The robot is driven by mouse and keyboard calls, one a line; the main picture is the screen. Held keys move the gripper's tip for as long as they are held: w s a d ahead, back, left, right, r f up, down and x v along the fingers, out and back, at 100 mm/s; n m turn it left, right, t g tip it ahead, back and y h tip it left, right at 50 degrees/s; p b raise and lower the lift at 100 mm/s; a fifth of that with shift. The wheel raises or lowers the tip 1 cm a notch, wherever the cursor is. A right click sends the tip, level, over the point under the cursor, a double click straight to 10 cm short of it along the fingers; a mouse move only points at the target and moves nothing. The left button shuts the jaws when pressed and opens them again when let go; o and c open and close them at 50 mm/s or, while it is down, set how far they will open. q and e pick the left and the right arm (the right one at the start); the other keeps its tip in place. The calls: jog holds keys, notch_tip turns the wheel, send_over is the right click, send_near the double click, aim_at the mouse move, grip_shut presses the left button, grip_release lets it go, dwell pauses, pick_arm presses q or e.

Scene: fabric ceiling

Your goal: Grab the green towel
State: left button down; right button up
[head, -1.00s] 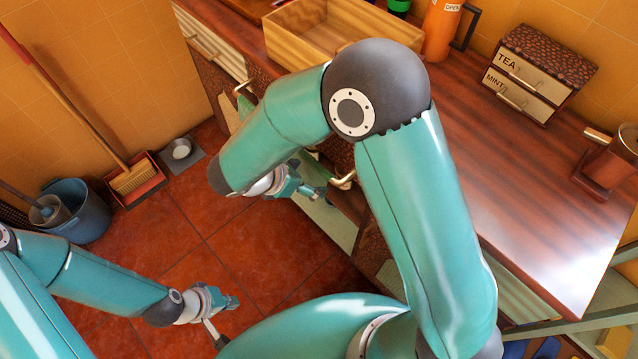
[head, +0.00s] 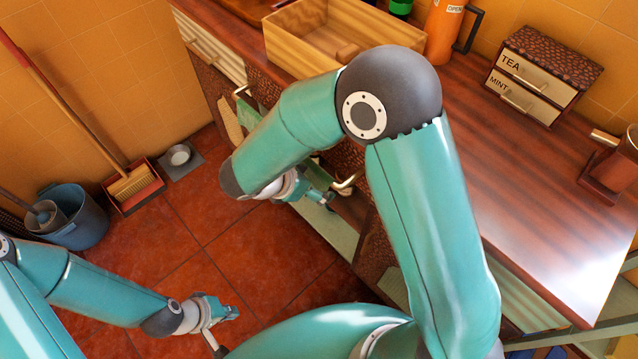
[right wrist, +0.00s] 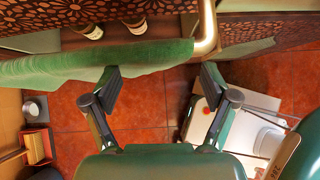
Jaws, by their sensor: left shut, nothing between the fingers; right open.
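The green towel (right wrist: 110,65) hangs over a rail along the counter front and fills the upper left of the right wrist view. In the head view a small green part of it (head: 246,106) shows near the rail's far end; my right arm hides most of it. My right gripper (right wrist: 160,85) is open, its fingers apart with floor visible between them. Its left fingertip is at the towel's lower edge, and the right fingertip is below the rail's brass end. In the head view the right gripper (head: 324,196) is beside the counter front. My left gripper (head: 232,313) is shut and empty over the floor.
The wooden counter (head: 500,215) holds a wooden crate (head: 300,55), an orange flask (head: 441,30) and a tea box (head: 543,72). The brass rail end (right wrist: 206,30) juts out by the towel. A blue bucket (head: 87,215) and broom with dustpan (head: 135,186) stand on the left; red floor between is clear.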

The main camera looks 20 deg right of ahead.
jog(key=shift+b+x, duration=0.7)
jog(key=shift+x, duration=0.5)
jog(key=shift+d+r, duration=0.15)
jog(key=shift+c, duration=0.2)
grip_shut()
notch_tip(320, 180, up, 12)
jog(key=p, duration=0.9)
